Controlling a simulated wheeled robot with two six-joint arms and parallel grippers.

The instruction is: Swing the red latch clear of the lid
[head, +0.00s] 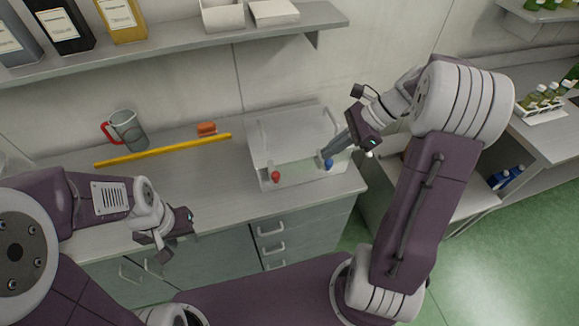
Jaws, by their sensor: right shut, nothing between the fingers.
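A pale box with a lid (291,129) stands on the counter against the wall, with a see-through greenish front. The red latch (276,176) shows as a small red knob at the lower left of its front. A blue knob (328,164) sits at the front's right side. My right gripper (322,154) is shut and empty, its fingertips close above the blue knob and well to the right of the red latch; I cannot tell if they touch the box. My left gripper (158,252) hangs in front of the counter edge, away from the box; its opening is unclear.
A shelf (180,43) with bottles and white containers overhangs the back. Another bench (548,135) stands at right.

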